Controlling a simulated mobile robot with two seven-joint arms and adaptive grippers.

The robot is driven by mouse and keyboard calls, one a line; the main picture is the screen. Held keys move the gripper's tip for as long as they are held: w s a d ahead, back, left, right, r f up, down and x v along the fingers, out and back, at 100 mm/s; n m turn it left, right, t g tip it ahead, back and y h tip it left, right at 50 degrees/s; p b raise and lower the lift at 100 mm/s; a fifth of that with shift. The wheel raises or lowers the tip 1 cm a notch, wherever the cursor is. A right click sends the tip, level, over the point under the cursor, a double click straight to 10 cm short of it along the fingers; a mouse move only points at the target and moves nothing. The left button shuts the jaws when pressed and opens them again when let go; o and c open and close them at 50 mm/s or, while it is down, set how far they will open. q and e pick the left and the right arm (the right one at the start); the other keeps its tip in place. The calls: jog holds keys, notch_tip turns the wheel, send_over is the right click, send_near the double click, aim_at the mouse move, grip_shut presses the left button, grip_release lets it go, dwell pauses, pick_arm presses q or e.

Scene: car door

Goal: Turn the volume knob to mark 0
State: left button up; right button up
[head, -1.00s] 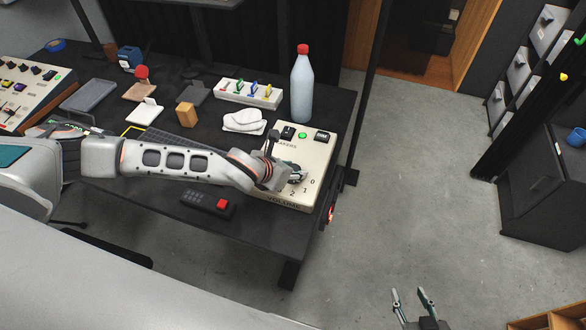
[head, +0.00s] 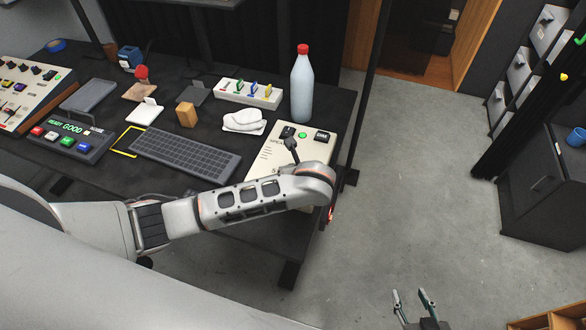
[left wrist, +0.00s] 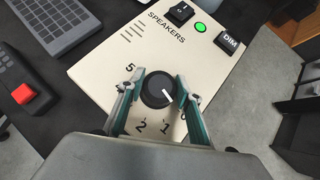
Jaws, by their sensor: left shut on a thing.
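The speaker box (head: 262,158) is a cream panel at the table's right front corner. In the left wrist view its black round volume knob (left wrist: 157,88) sits between the two fingers of my left gripper (left wrist: 158,84), which is shut on it. The knob's white line points to the lower right, right of the printed 1. In the head view my left arm covers the knob. My right gripper (head: 413,294) is open and empty over the floor.
The box also bears a green light (left wrist: 200,27), a DIM button (left wrist: 231,40) and a black switch (left wrist: 179,13). A keyboard (head: 186,152) lies left of the box. A red-capped bottle (head: 302,88) stands behind it.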

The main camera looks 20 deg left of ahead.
pick_arm(q)
jog(key=shift+n+g+y, duration=0.6)
jog(key=shift+n+y, duration=0.2)
jog(key=shift+n, duration=0.4)
jog(key=o, duration=1.1)
jog(key=v, duration=0.7)
jog(key=shift+s+d+r, duration=0.1)
jog(key=shift+d+r, duration=0.05)
jog(key=shift+r, duration=0.05)
